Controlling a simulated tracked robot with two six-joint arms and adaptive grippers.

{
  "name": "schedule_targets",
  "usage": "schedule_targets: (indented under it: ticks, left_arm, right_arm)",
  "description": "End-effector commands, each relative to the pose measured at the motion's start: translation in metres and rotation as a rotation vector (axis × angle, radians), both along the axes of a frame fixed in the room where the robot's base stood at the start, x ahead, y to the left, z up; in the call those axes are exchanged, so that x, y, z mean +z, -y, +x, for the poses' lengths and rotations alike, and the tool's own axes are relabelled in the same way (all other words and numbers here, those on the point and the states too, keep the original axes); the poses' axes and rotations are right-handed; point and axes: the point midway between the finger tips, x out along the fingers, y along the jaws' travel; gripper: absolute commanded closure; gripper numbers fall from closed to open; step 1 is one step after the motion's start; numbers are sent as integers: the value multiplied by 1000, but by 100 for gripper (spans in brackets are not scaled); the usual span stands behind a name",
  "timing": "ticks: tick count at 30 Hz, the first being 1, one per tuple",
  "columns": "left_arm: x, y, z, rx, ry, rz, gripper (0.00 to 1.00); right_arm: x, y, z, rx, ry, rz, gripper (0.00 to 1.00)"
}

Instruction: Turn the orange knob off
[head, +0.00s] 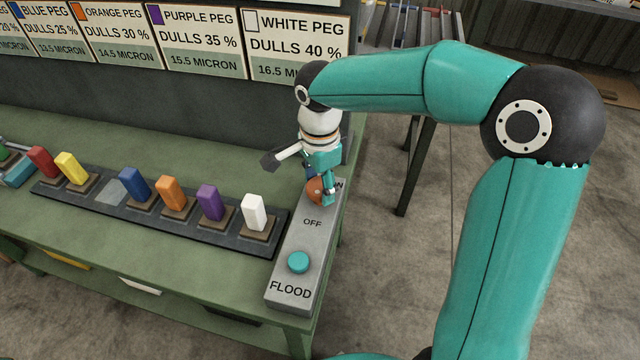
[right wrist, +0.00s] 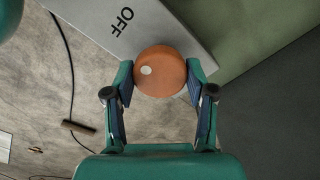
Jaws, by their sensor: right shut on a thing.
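The orange knob (head: 314,190) sits on the upper part of a grey control panel (head: 290,287) at the right end of the green bench. In the right wrist view the knob (right wrist: 160,72) is round, with a pale dot on its left side. My right gripper (head: 322,192) is at the knob, and in the right wrist view its two fingers (right wrist: 160,78) are shut on it from both sides. The word OFF is printed on the panel beside the knob. Other lettering near the knob is partly hidden by the gripper.
A teal button (head: 298,262) marked FLOOD is at the panel's near end. A dark rack (head: 150,217) with several coloured pegs lies left of the panel. Label cards (head: 200,38) hang behind the bench. Open floor lies to the right.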

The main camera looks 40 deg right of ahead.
Motion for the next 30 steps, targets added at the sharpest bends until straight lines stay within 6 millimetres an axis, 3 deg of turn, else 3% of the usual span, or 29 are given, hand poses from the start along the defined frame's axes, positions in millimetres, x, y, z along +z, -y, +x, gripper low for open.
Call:
schedule_targets:
  ticks: [16,17,20,30]
  left_arm:
    - [-1,0,0,0,0,0,60]
    - [-1,0,0,0,0,0,60]
    - [-1,0,0,0,0,0,60]
    - [-1,0,0,0,0,0,60]
  right_arm:
    - [3,0,3,-30,13,0,79]
    - [3,0,3,-30,13,0,40]
    - [2,0,3,-29,11,0,23]
    - [1,0,1,-26,4,0,20]
